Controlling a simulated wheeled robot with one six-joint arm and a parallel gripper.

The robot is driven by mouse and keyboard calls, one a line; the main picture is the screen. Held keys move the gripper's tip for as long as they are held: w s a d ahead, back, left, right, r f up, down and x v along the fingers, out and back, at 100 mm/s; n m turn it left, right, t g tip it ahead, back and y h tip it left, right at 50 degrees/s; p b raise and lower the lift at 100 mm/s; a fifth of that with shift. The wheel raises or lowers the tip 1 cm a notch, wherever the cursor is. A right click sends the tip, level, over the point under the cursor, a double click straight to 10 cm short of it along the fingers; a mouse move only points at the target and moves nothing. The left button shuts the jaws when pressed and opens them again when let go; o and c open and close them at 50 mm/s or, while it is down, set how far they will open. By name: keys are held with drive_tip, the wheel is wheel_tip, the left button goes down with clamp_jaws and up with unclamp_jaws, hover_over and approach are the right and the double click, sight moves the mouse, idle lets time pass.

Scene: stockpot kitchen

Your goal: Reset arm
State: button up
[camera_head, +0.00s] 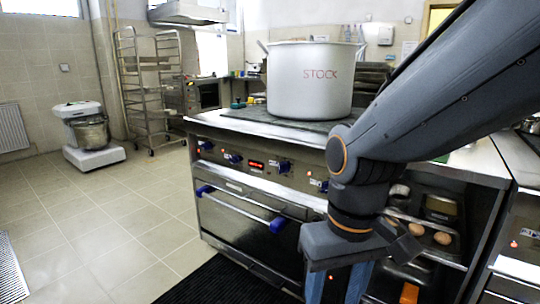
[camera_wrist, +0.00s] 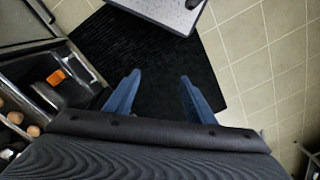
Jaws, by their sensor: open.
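My gripper (camera_head: 338,286) hangs down in front of the stove at the right of the head view. Its blue fingers are cut off by the lower edge there. In the wrist view my gripper (camera_wrist: 158,90) has its two blue fingers wide apart, with nothing between them. It points down over a black ribbed mat (camera_wrist: 110,45) on the floor. My dark grey arm reaches in from the upper right of the head view and hides part of the stove and shelf.
A large stockpot (camera_head: 309,84) marked STOCK stands on the stove (camera_head: 255,185). An open shelf (camera_head: 484,205) right of my gripper holds eggs (camera_head: 443,238) and containers. A mixer (camera_head: 90,135) and a rack (camera_head: 150,95) stand at the back left. The tiled floor (camera_head: 105,225) at left is clear.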

drive_tip(key=d+r+m+p, duration=0.3)
drive_tip(key=d+r+p, duration=0.6)
drive_tip(key=p, duration=0.8)
drive_tip(key=shift+s+r+h+p, duration=0.15)
drive_tip(key=shift+r+h+p, duration=0.15)
drive_tip(key=shift+r, duration=0.45)
